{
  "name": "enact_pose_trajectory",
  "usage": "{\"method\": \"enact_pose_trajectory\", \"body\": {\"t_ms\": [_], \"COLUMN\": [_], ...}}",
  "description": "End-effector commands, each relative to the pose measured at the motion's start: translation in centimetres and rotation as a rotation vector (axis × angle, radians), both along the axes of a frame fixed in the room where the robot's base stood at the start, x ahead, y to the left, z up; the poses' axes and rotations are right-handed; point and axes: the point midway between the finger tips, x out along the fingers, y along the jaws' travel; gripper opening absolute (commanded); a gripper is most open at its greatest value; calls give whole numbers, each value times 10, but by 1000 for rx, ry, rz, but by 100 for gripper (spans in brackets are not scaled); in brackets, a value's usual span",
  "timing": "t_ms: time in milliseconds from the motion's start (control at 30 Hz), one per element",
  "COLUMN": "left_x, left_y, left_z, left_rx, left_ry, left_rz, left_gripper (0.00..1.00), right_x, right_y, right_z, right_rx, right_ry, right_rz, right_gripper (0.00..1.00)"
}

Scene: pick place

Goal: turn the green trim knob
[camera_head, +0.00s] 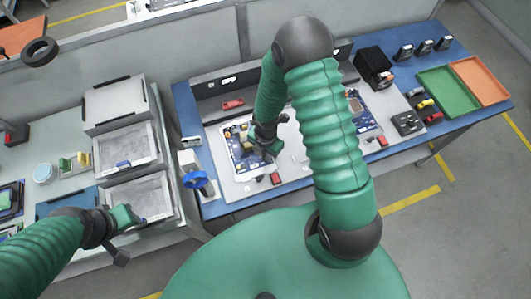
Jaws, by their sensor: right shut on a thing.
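My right gripper (266,148) reaches down to the right part of the left circuit board (243,166), on the grey work plate. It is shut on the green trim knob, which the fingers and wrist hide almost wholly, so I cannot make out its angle. My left gripper (138,218) hangs over the lower grey tray on the left bench, away from the board. Its fingers are too small to tell whether they are open or shut.
A second circuit board (364,112) lies partly behind my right arm. A blue handwheel (195,179) stands at the blue table's left end. A green tray (447,92) and an orange tray (481,80) sit at the right, near a black box (374,67).

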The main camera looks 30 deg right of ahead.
Motion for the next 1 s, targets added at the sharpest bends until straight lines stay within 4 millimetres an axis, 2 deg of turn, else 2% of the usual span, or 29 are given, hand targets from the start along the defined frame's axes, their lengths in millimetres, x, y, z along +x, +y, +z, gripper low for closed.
{"method": "enact_pose_trajectory", "body": {"t_ms": [1000], "left_x": [0], "left_y": [0], "left_z": [14], "left_rx": [0], "left_ry": [0], "left_rz": [0], "left_gripper": [33], "right_x": [2], "right_y": [0], "right_z": [1], "right_rx": [0], "right_ry": [-3], "right_rz": [-945], "right_gripper": [0]}}
